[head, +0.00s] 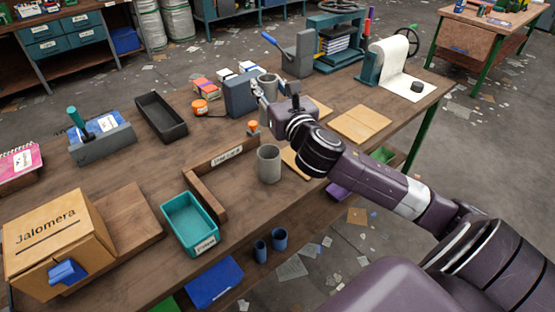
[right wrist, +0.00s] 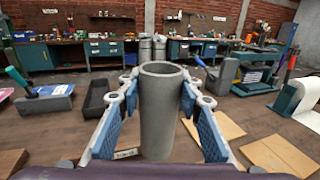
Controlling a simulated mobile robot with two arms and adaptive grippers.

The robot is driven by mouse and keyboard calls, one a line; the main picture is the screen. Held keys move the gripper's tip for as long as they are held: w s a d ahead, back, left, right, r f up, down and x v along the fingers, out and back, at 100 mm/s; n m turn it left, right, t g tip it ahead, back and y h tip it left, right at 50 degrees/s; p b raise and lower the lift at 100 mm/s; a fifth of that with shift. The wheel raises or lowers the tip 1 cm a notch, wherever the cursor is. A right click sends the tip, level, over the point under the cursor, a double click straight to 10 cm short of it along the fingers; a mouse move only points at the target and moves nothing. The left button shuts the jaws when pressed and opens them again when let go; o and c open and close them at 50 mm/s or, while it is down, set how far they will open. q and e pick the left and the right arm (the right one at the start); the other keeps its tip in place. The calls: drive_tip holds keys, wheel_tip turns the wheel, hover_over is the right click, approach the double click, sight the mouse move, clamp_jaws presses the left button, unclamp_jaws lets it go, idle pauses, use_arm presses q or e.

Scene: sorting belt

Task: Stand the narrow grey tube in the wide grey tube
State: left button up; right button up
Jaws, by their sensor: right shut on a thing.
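The narrow grey tube (right wrist: 160,115) stands upright between the blue-padded fingers of my right gripper (right wrist: 160,105), which is shut on it. In the head view the top of this tube (head: 268,82) shows beyond the gripper (head: 270,98); its lower part is hidden there. The wide grey tube (head: 269,165) stands upright on the table, open end up, nearer to me than the gripper and apart from the narrow tube. I do not see the wide tube in the right wrist view. My left gripper is not in view.
A wooden corner rail (head: 205,182) and a teal tray (head: 189,226) lie left of the wide tube. An orange-topped item (head: 252,128) stands behind it. A flat tan board (head: 361,124) lies to the right, and a black tray (head: 161,118) at the left.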

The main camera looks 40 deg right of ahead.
drive_tip(key=f, duration=0.2)
drive_tip(key=f+b, duration=0.1)
drive_tip(key=f, duration=0.5)
drive_tip(key=shift+s+a+f, duration=0.2)
drive_tip(key=shift+a+f, duration=0.05)
drive_tip(key=shift+a, duration=0.1)
wheel_tip(320, 180, down, 10)
drive_tip(key=b, duration=0.3)
drive_tip(key=shift+w+d+f, duration=0.1)
drive_tip(key=shift+d+f, duration=0.05)
drive_tip(key=shift+f, duration=0.4)
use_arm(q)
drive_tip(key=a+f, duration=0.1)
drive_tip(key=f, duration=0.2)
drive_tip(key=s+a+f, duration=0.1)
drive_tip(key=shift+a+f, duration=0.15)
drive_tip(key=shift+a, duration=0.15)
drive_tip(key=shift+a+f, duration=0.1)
